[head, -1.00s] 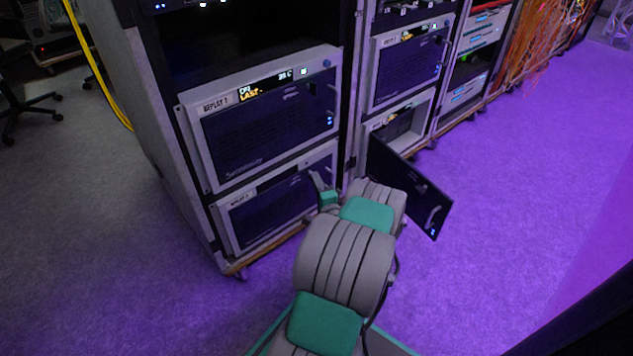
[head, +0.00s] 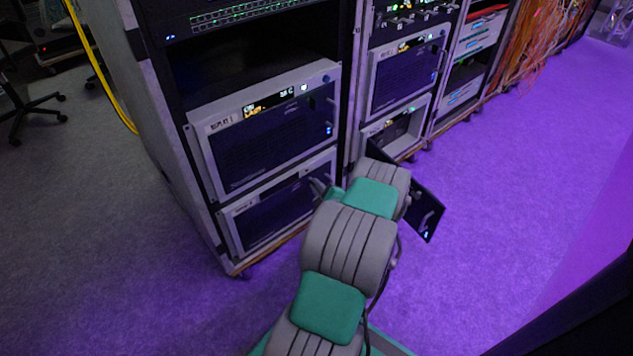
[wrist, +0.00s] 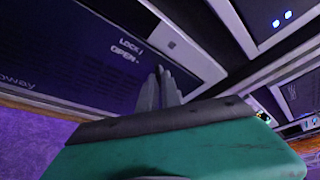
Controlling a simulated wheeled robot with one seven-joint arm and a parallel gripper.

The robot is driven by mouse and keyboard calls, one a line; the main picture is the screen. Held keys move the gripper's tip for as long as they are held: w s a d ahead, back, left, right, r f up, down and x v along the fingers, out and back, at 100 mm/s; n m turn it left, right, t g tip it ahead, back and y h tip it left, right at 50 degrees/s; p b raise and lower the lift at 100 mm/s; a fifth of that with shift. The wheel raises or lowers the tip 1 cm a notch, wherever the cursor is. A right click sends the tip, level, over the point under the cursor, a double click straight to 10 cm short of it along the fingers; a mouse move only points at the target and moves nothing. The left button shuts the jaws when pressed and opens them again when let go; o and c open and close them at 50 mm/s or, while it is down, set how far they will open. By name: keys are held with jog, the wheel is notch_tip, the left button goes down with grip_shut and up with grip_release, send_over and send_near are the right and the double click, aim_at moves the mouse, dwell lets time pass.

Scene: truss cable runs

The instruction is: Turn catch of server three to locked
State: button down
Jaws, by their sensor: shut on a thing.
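The lower-left server (head: 275,210) has a dark front panel in a light frame; its name label is too blurred to read. In the wrist view its panel (wrist: 60,55) carries the printed words LOCK (wrist: 130,46) and OPEN (wrist: 125,54) near the right edge. My gripper (wrist: 160,82) is at the panel just below and right of these words, fingers close together. It is shut on the catch, which the fingers hide, so its angle cannot be told. In the head view my gripper (head: 318,187) is at the right edge of this server, partly hidden by my arm.
A server labelled as a replay unit (head: 265,130) is directly above. An open dark door (head: 425,212) of the right rack's lower server (head: 400,130) sticks out just right of my arm. The purple-lit floor (head: 520,200) at right is clear.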

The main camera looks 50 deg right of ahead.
jog(key=shift+s+d+m+y+p, duration=0.1)
jog(key=shift+m+y+p, duration=0.1)
jog(key=shift+m+y, duration=0.8)
jog(key=shift+w+d+m+y+p, duration=0.1)
jog(key=shift+m+y+p, duration=0.15)
jog(key=shift+m+y, duration=0.75)
jog(key=shift+s+d+m+y+p, duration=0.15)
jog(key=shift+m+y, duration=0.25)
jog(key=shift+m, duration=1.1)
jog(key=shift+r, duration=0.1)
jog(key=c, duration=1.6)
grip_release()
jog(key=shift+o, duration=0.2)
jog(key=p+v, duration=0.2)
jog(key=v, duration=0.5)
jog(key=shift+s+p, duration=0.3)
jog(key=shift+p, duration=0.05)
